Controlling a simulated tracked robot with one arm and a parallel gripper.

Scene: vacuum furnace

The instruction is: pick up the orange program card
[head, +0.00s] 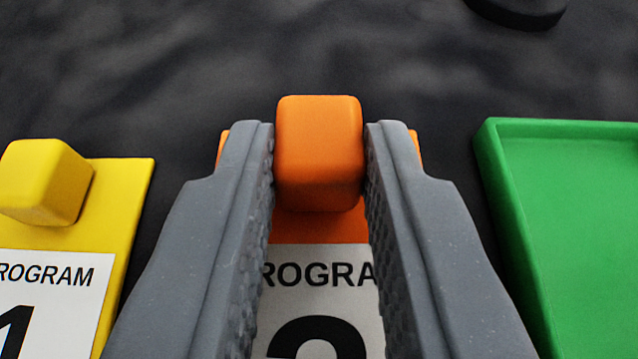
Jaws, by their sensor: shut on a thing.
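The orange program card (320,228) is in the middle of the head view. It has an orange block-shaped knob (319,150) at its far end and a white label with part of the word "PROGRAM" and the top of a dark numeral. My gripper (320,160) has its two grey fingers on either side of the knob, shut on it. The fingers hide the card's left and right sides, and its near end is out of the frame. I cannot tell whether the card rests on the dark surface or is lifted.
A yellow program card (120,200) with a yellow knob (43,182) and a label with the numeral 1 lies at the left. A green tray with a raised rim (497,190) is at the right. A dark round object (517,10) is at the top right. The dark surface beyond the knob is clear.

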